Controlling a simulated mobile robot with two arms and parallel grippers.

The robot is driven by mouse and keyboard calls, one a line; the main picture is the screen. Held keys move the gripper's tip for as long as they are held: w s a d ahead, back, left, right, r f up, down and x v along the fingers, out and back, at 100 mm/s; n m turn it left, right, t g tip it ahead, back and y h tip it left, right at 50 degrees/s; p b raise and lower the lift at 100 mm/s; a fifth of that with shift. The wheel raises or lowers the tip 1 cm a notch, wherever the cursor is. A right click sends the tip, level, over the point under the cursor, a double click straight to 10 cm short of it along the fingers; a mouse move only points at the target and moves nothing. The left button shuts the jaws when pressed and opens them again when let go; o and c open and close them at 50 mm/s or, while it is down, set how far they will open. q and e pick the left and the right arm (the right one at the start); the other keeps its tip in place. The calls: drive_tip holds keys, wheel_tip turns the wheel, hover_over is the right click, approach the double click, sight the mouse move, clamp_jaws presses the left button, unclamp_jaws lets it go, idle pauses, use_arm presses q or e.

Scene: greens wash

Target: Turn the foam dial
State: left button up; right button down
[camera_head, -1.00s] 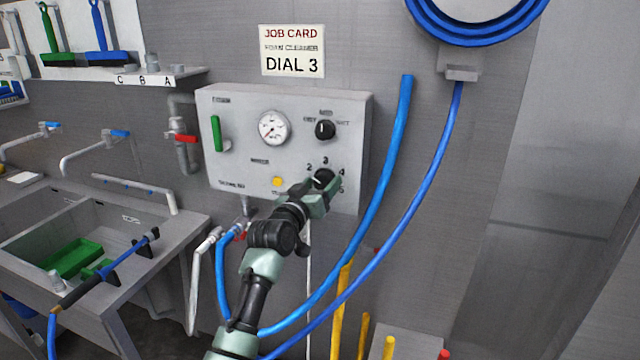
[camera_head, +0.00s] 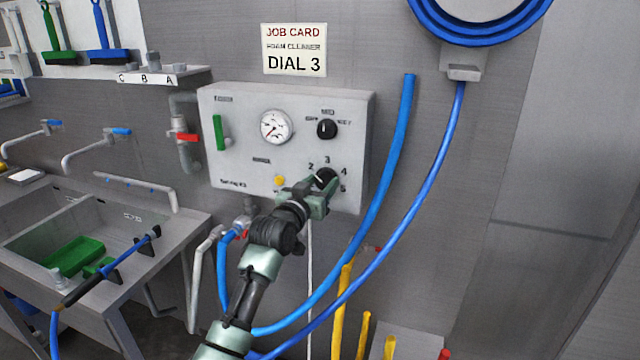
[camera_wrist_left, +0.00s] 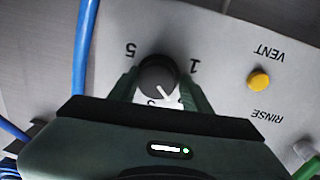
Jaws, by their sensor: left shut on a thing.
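The foam dial (camera_head: 325,177) is a round black knob at the lower right of the grey panel, with numbers around it. Its white pointer mark faces up and left, near the 2. My left gripper (camera_head: 318,192) is shut on the dial from the front, covering its lower left side. In the left wrist view, upside down, the dial (camera_wrist_left: 157,72) sits between the two green fingers (camera_wrist_left: 158,92), with 5 and 1 on either side. The job card (camera_head: 294,49) above reads DIAL 3. My right gripper is not in view.
The grey panel (camera_head: 232,165) also carries a gauge (camera_head: 275,127), a second black knob (camera_head: 326,129), a green handle (camera_head: 218,132) and a yellow button (camera_head: 279,181). Blue hoses (camera_head: 398,150) hang at the right. A sink (camera_head: 120,208) stands at the left.

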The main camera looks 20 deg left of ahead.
use_arm(q)
drive_tip(key=m+p, duration=0.2)
drive_tip(key=m, duration=0.4)
drive_tip(key=shift+d, duration=0.2)
drive_tip(key=shift+f+m+g+p, duration=0.15)
drive_tip(key=shift+m+g+p, duration=0.25)
drive_tip(key=shift+m, duration=1)
drive_tip(key=shift+d+y, duration=0.1)
drive_tip(key=shift+y, duration=0.2)
drive_tip(key=shift+s+f+m, duration=0.1)
drive_tip(key=shift+f+m, duration=0.1)
drive_tip(key=shift+m, duration=0.1)
drive_tip(key=o, duration=1.2)
drive_tip(key=shift+d+r, duration=0.1)
drive_tip(key=shift+r, duration=0.05)
drive_tip(key=shift+r, duration=0.15)
